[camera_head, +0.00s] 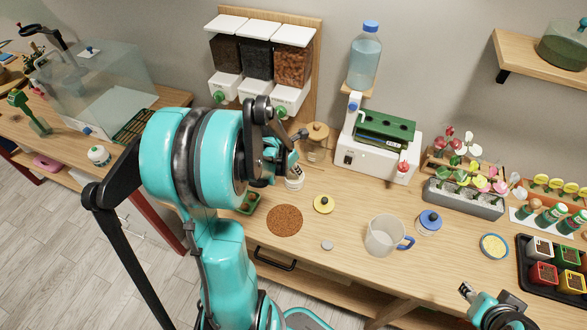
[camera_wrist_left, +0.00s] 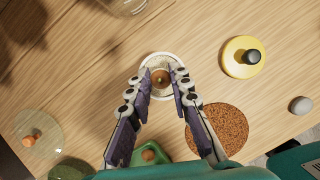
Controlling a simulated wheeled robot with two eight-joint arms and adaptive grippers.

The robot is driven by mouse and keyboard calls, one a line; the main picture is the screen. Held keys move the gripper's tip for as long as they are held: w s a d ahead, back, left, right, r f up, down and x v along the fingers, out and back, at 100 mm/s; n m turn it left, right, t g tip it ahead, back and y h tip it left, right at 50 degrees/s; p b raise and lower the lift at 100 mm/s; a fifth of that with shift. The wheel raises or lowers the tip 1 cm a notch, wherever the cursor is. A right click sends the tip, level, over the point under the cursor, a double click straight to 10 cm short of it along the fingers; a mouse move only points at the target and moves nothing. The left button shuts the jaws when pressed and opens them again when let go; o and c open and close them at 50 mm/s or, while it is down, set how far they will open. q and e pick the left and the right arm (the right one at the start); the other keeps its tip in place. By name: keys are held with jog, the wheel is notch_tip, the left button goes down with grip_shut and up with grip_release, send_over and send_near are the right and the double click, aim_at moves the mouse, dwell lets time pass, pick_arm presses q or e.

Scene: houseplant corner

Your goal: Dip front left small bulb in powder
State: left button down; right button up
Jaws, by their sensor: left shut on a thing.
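My left gripper (camera_head: 290,165) points down over a small white jar (camera_head: 294,184). In the left wrist view my left gripper (camera_wrist_left: 161,80) has its fingertips at a small brown bulb (camera_wrist_left: 160,78) and is shut on it. The bulb shows inside the outline of the white jar's rim (camera_wrist_left: 146,63); how deep it sits cannot be told. The tray also shows in the head view (camera_head: 248,203). My right gripper (camera_head: 466,290) is at the lower right, away from these things.
A yellow lid with a dark knob (camera_head: 324,204), a cork mat (camera_head: 285,220) and a grey disc (camera_head: 327,245) lie nearby. Dispensers (camera_head: 256,62) stand behind.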

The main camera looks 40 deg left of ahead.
pick_arm(q)
jog(key=shift+r+p, duration=1.6)
jog(key=shift+r, duration=0.7)
